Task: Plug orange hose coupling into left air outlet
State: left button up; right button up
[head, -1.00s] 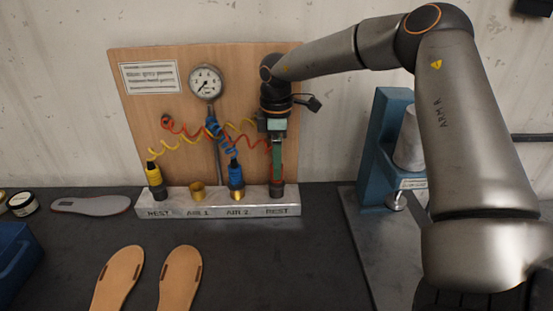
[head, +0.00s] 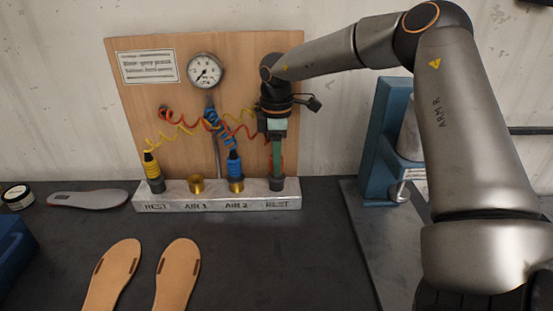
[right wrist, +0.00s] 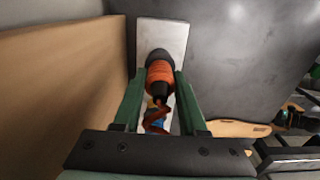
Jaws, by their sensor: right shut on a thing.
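The orange hose coupling (right wrist: 160,78) is between the green fingers of my right gripper (head: 277,176), which is shut on it over the right REST holder (head: 277,184). The fingers hide most of it in the head view. The coupling is upright with its dark lower end at the holder; I cannot tell if it is fully seated or slightly lifted. The left air outlet, AIR 1 (head: 196,187), is an empty brass socket. The blue coupling (head: 234,163) stands in AIR 2 (head: 237,186). My left gripper is not in view.
The yellow coupling (head: 152,167) stands in the left REST holder. Coiled hoses hang before the wooden board (head: 140,100) with its gauge (head: 206,70). A blue press (head: 385,140) stands right; sandal soles (head: 178,270) lie in front.

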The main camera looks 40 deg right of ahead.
jog(key=c, duration=0.4)
jog(key=shift+r+p, duration=0.7)
jog(key=shift+r, duration=0.75)
grip_shut()
jog(key=shift+r+p, duration=0.6)
jog(key=shift+r, duration=0.6)
notch_tip(320, 180, up, 8)
jog(key=p, duration=0.4)
jog(key=shift+s+f, duration=0.1)
jog(key=shift+f, duration=0.1)
